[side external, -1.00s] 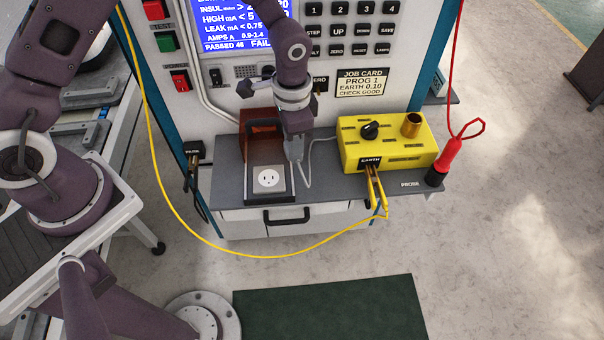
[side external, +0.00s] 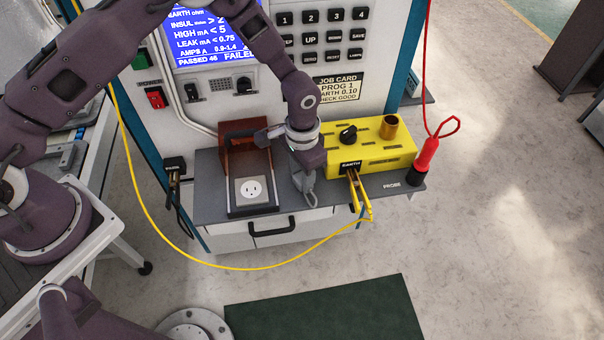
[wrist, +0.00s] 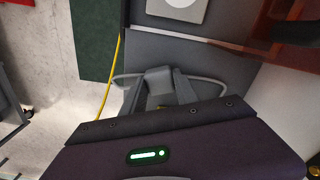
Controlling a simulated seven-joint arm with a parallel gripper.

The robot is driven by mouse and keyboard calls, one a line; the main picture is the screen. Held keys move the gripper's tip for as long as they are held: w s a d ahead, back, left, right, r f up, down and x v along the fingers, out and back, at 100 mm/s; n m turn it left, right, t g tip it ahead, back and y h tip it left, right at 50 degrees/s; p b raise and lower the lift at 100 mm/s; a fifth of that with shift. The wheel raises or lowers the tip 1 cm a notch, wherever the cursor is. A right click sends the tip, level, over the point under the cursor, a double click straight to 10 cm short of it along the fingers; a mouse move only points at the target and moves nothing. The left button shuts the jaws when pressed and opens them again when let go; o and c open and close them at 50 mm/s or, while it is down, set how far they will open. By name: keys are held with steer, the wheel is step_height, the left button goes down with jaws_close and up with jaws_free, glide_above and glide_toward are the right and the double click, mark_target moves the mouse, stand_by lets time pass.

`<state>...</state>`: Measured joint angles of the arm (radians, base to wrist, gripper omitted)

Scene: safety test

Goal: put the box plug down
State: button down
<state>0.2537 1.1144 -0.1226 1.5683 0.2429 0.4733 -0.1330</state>
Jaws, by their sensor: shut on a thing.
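My gripper (side external: 306,182) is over the grey shelf, between the socket unit and the yellow box. It is shut on the box plug (side external: 302,186), a small grey block that my fingers partly hide. In the wrist view the plug (wrist: 158,80) sits between my two fingers (wrist: 159,92). Its thin grey cord loops out to both sides there. The plug is at or just above the shelf (side external: 209,185); I cannot tell whether it touches. The white socket (side external: 251,190) on its dark plate is left of my gripper and empty.
The yellow box (side external: 370,150) with a knob and brass post stands close on the right. Yellow EARTH clips (side external: 358,195) hang at its front. A red probe (side external: 427,156) stands at the shelf's right end. A brown hinged cover (side external: 245,150) stands raised behind the socket.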

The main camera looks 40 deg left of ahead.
steer(key=shift+f, duration=0.4)
steer(key=c, duration=0.9)
jaws_free()
steer(key=shift+c, duration=0.2)
step_height(320, 180, up, 14)
steer(key=f, duration=0.1)
step_height(320, 180, up, 9)
steer(key=t, duration=0.1)
glide_above(301, 176)
steer(key=s+a, duration=0.2)
steer(key=a, duration=0.1)
steer(key=s+a+r+n+t, duration=0.2)
steer(key=s+a+r, duration=0.35)
steer(key=r, duration=0.45)
steer(key=s+a+r+n+t, duration=0.1)
steer(key=s+a+r, duration=0.1)
steer(key=s, duration=0.7)
steer(key=s+a+r+n+t, duration=0.1)
steer(key=s+a+r, duration=0.1)
steer(key=s, duration=0.7)
steer(key=shift+a+r+n+t, duration=0.2)
steer(key=shift+a+n+t, duration=0.1)
steer(key=shift+a, duration=0.2)
